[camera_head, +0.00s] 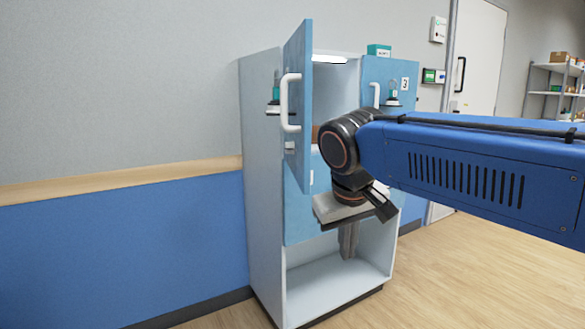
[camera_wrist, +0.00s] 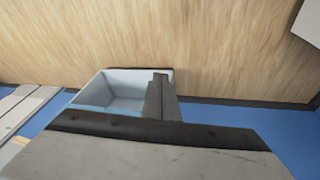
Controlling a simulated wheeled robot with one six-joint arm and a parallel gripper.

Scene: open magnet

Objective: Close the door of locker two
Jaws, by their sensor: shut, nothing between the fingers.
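A tall grey-white locker cabinet (camera_head: 262,190) with blue doors stands against the wall in the head view. A blue door (camera_head: 298,150) with a white handle stands swung out at its upper left; I see no number on it. The blue panel marked 2 (camera_head: 405,84), with its own handle, is at the upper right and looks flush with the front; my arm hides its lower part. My gripper (camera_head: 348,242) is shut and empty, pointing down in front of the lower cabinet. Its fingers also show in the wrist view (camera_wrist: 159,97), beside a pale open compartment (camera_wrist: 108,90).
The bottom compartment (camera_head: 335,285) is open and empty. A lower blue panel (camera_head: 300,218) is left of my gripper. A small green box (camera_head: 379,50) sits on top. Wooden floor (camera_head: 450,280) is clear at the right. A white door (camera_head: 478,60) and shelves (camera_head: 555,85) stand behind.

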